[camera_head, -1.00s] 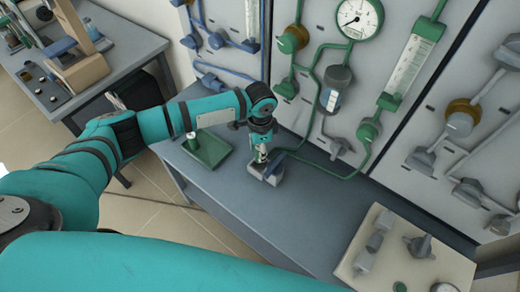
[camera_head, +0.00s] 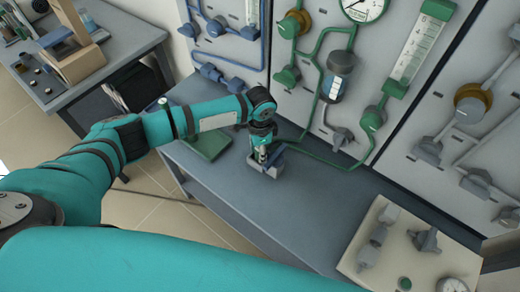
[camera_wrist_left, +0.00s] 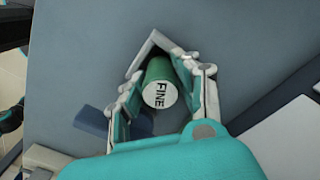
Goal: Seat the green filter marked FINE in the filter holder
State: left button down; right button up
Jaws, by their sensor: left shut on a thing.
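The green filter (camera_wrist_left: 159,84) is a short cylinder with a white end face marked FINE. In the left wrist view it sits between the two fingers of my left gripper (camera_wrist_left: 160,88), which are shut on it. A dark blue part (camera_wrist_left: 90,121), perhaps of the holder, shows beside a finger. My right gripper is not in view.
A green tray (camera_head: 210,146) lies left of the holder, partly behind my left arm. A small pale-topped thing (camera_head: 163,102) shows above that arm. Panels with green pipes (camera_head: 312,90) stand behind. A cream valve box (camera_head: 365,225) is at right. The front bench (camera_head: 285,215) is clear.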

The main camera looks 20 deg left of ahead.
pick_arm(q)
jog(key=c, duration=0.9)
grip_release()
jog(key=shift+o, duration=0.2)
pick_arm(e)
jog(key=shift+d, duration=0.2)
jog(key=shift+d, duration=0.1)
pick_arm(q)
notch_tip(320, 180, up, 12)
jog(key=shift+a, duration=0.15)
jog(key=shift+f, duration=0.1)
